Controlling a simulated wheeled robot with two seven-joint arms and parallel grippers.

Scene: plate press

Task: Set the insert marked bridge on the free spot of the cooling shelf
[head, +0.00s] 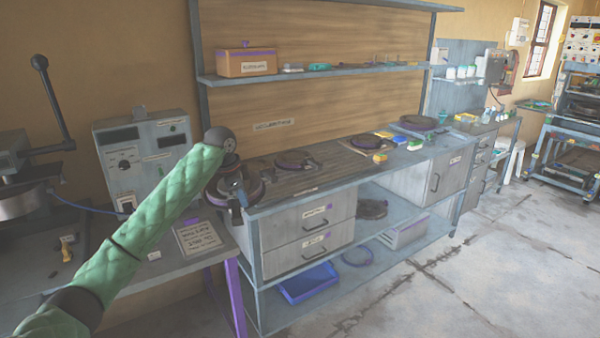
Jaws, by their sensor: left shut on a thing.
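My left arm reaches in from the left, and my left gripper (238,196) points down at the left end of the long workbench. It is shut on a dark round insert (222,188), partly hidden by the gripper and wrist. I cannot read any marking on it, nor tell whether it touches the bench. Other dark round plates lie on the bench top: one near the middle (292,161), one further right (372,143) and one at the far end (418,122). I cannot tell which surface is the cooling shelf. My right gripper is out of view.
The long bench (330,182) has drawers and a lower shelf with another round plate (372,209) and a blue tray (308,282). A wall shelf (310,74) holds a brown box (246,63). A control box (148,155) and a press (22,180) stand left. Floor at right is clear.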

